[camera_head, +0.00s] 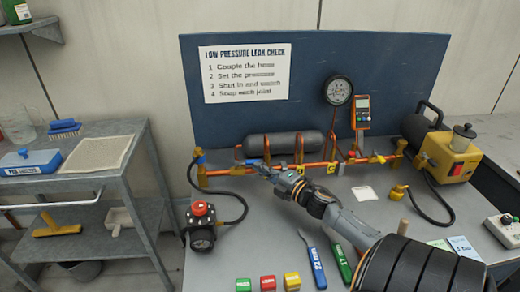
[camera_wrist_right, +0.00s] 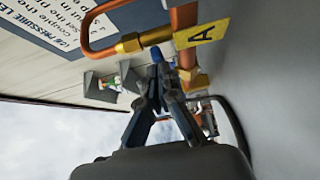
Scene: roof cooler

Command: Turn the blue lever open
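My right gripper (camera_head: 258,165) reaches in from the lower right to the left part of the copper pipe run on the bench. In the right wrist view its two fingers (camera_wrist_right: 157,72) come together at the tips. A small blue lever end (camera_wrist_right: 156,55) shows right at these tips, beside a brass fitting (camera_wrist_right: 130,45) and a yellow tag marked A (camera_wrist_right: 203,33). The fingers appear shut on it, but the contact itself is small and partly hidden. In the head view the gripper covers most of this lever. My left gripper is out of view.
A dark cylinder (camera_head: 285,144) lies behind the pipes, with a gauge (camera_head: 338,91) on the blue back panel (camera_head: 400,75). A regulator with a red knob (camera_head: 200,210) and hose stands at left. Screwdriver-like tools (camera_head: 314,262) and coloured blocks (camera_head: 268,283) lie at the front.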

